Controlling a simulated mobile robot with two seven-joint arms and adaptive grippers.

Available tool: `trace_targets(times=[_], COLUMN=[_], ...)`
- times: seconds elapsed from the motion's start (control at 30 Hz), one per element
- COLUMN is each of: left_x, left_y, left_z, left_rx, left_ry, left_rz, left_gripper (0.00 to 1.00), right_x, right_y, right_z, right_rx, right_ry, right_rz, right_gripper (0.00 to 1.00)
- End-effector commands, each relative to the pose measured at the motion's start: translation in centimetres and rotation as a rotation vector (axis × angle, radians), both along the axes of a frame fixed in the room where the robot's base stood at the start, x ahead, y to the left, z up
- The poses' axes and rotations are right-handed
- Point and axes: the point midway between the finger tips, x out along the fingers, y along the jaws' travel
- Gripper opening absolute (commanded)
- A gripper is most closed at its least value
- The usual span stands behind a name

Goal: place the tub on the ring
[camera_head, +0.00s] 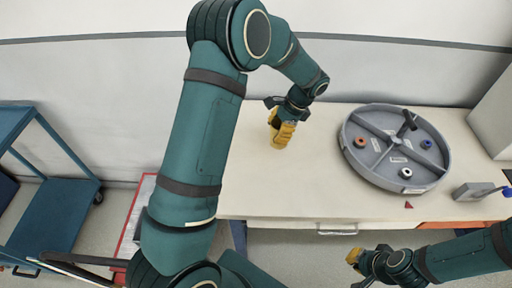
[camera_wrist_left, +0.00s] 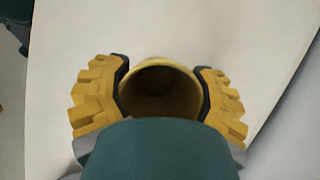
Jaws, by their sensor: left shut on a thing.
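The tub (camera_wrist_left: 160,90) is a yellow, round, open-topped cup and looks empty in the left wrist view. My left gripper (camera_wrist_left: 160,95) is shut on it, one yellow finger on each side. In the head view, my left gripper (camera_head: 283,122) and the tub (camera_head: 279,142) are at the table's left part, left of the ring. I cannot tell whether the tub touches the table. The ring (camera_head: 372,168) is a round grey tray with a raised rim and dividers, on the table's right. My right gripper (camera_head: 358,268) is in front of the table; its opening is unclear.
On the ring sit an orange piece (camera_head: 360,142), a blue piece (camera_head: 426,144), a white piece (camera_head: 406,172) and a dark upright handle (camera_head: 408,121). A grey box with a blue knob (camera_head: 473,191) stands right. The table (camera_head: 290,190) is clear between tub and ring.

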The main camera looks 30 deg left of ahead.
Motion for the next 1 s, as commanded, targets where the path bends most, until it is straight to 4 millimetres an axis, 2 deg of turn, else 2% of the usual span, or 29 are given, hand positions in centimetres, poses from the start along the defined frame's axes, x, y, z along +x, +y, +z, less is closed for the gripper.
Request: trace_targets(times=[0.1, 0.2, 0.37, 0.47, 0.7, 1.0], left_x=[2.0, 3.1, 3.9, 3.9, 3.9, 3.9], left_y=[2.7, 4.2, 5.3, 5.4, 5.4, 5.4], left_z=[1.9, 3.0, 3.5, 2.6, -1.6, -4.8], left_rx=[0.004, 0.007, 0.008, 0.007, 0.006, 0.006], left_ry=[0.0, 0.002, 0.006, 0.009, 0.011, 0.01], left_rz=[-0.195, -0.312, -0.4, -0.411, -0.41, -0.409], left_gripper=[0.27, 0.27, 0.27, 0.27, 0.27, 0.27], right_x=[0.1, 0.1, 0.1, 0.1, -0.1, -0.2], right_y=[0.0, -0.1, -0.1, 0.0, 0.0, 0.0], right_z=[0.2, 0.3, 0.3, 0.1, -0.4, -0.7], right_rx=[-0.001, -0.001, -0.001, -0.001, 0.0, 0.0], right_ry=[-0.001, -0.002, -0.002, -0.002, 0.003, 0.005], right_rz=[-0.002, -0.003, -0.003, -0.002, 0.001, 0.004], right_gripper=[0.0, 0.0, 0.0, 0.0, 0.0, 0.0])
